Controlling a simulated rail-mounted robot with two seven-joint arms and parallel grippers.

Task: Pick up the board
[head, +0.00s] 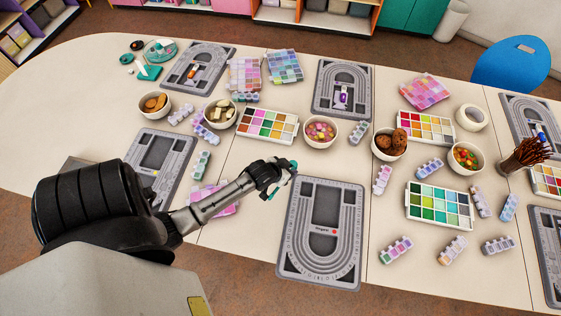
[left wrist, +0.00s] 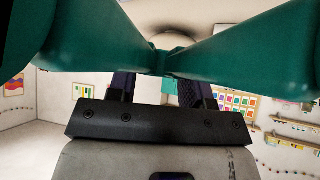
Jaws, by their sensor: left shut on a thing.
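Several grey bead boards lie on the table; the nearest one in the middle, a board (head: 320,262) with curved grooves and a red spot, lies flat in the head view. Another board (head: 160,160) lies to the left, partly behind my arm. My left gripper (head: 281,174) is just off the upper left corner of the middle board, seemingly above the table. It is shut on a teal thing (head: 291,168), only partly visible. In the left wrist view this teal thing (left wrist: 90,45) spreads wide across the top, close to the camera. No board shows there. My right gripper is out of view.
Bowls, such as one of pink beads (head: 320,131) and one of cookies (head: 389,143), stand behind. Paint-like trays (head: 267,124) and small bead boxes (head: 396,249) lie around the boards. A jar of brown sticks (head: 522,157) stands at the right. Bare table lies left of the middle board.

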